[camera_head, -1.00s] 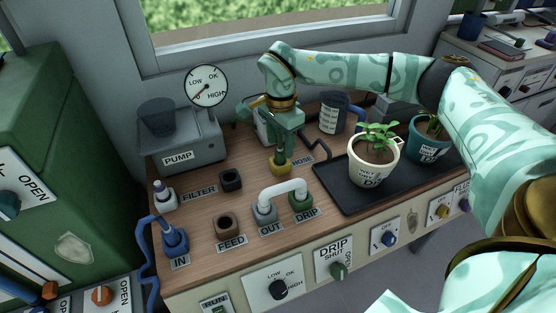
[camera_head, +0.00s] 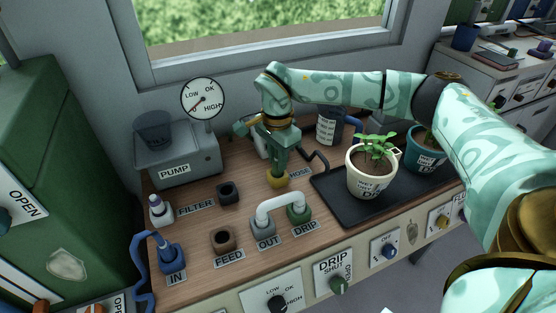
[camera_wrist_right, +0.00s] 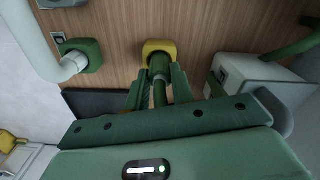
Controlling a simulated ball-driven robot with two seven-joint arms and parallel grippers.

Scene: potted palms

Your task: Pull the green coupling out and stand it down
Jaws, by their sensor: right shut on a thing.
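The green coupling (camera_wrist_right: 160,66) sits at the yellow socket (camera_wrist_right: 158,47) in the right wrist view, with a green hose or stem (camera_wrist_right: 160,93) running back from it. In the head view the yellow socket (camera_head: 276,182) stands on the wooden bench beside the HOSE label. My right gripper (camera_head: 280,167) reaches down right above it. The right wrist view shows its two fingers (camera_wrist_right: 159,85) on either side of the coupling, shut on it. The coupling still meets the socket; how deep it sits I cannot tell. My left gripper is not in view.
A white pipe (camera_head: 280,202) joins the OUT and DRIP sockets just in front. The pump (camera_head: 180,158) and gauge (camera_head: 203,99) stand at the back left. A black tray (camera_head: 335,190) with potted plants (camera_head: 372,180) lies to the right. Bare bench shows around the FEED socket (camera_head: 223,240).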

